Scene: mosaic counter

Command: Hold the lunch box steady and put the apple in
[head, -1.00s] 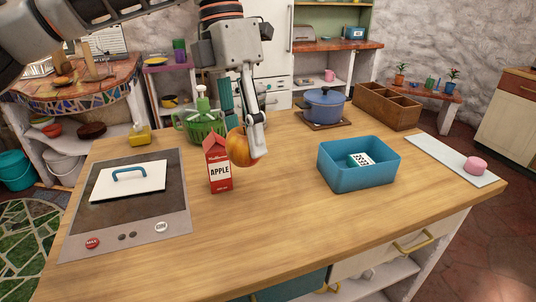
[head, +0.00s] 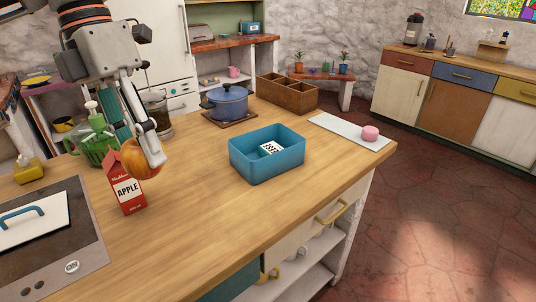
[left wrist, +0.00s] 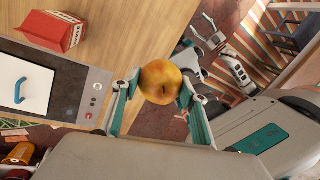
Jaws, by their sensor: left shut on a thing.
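The apple (head: 138,160), yellow-orange, is held in my left gripper (head: 155,158), just above and behind the red carton in the head view. In the left wrist view the apple (left wrist: 160,82) sits between the two fingers of the left gripper (left wrist: 160,90). The lunch box (head: 267,168) is an open blue box standing upright on the counter, well right of the apple. A small white and teal item (head: 271,148) with dark marks lies inside it. My right gripper (left wrist: 205,38) shows small beyond the counter edge in the left wrist view, away from the box; its opening is unclear.
A red apple carton (head: 126,192) stands by the held apple; a green juicer (head: 95,145) is behind. A blue pot (head: 228,102), wooden crate (head: 286,94) and pale board with a pink item (head: 370,133) stand further off. The wooden counter (head: 200,205) is clear between carton and box.

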